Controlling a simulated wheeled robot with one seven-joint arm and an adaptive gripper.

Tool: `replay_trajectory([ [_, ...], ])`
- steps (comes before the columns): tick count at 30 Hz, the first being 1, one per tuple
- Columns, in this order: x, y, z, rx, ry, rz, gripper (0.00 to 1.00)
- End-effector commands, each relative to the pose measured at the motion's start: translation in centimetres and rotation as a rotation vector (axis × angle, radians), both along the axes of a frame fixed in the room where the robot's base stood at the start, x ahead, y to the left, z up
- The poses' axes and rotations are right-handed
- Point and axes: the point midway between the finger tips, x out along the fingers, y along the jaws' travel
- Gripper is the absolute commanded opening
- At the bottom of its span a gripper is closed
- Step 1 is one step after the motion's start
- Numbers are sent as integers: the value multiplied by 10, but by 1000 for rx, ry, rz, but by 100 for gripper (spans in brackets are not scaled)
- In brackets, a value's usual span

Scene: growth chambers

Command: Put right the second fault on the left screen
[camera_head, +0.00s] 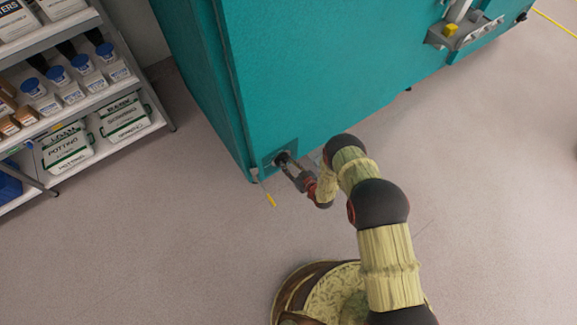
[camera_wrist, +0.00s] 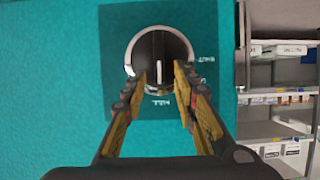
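A round black knob (camera_wrist: 160,50) with a silver rim and a pale central ridge sits on a dark teal plate (camera_wrist: 116,95) on the growth chamber (camera_wrist: 70,60). Small white lettering beside and below it appears upside down; one word looks like "SHUT". My gripper (camera_wrist: 161,84) is open, its two yellow-sided fingers spread either side of the ridge, with nothing held. Whether the tips touch the knob I cannot tell. In the head view my gripper (camera_head: 291,168) is at the knob (camera_head: 282,158), low on the teal chamber's corner (camera_head: 310,70). No screen is in view.
A yellow-ended tag or cord (camera_head: 270,200) hangs at the chamber's lower corner. A shelf rack (camera_head: 155,110) with blue-capped bottles and bags stands at the left. A grey fitting with a yellow part (camera_head: 451,31) is higher right on the chamber. The floor (camera_head: 150,240) around is clear.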

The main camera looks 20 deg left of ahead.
Motion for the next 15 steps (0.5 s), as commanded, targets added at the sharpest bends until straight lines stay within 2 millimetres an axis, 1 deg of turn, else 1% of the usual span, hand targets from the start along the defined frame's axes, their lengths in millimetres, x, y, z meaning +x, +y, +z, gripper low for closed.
replay_trajectory([
  [3, 3, 3, -1, 1, -1, -1, 29],
  [10, 4, 3, -1, 1, -1, -1, 29],
  [15, 4, 3, -1, 1, -1, -1, 19],
])
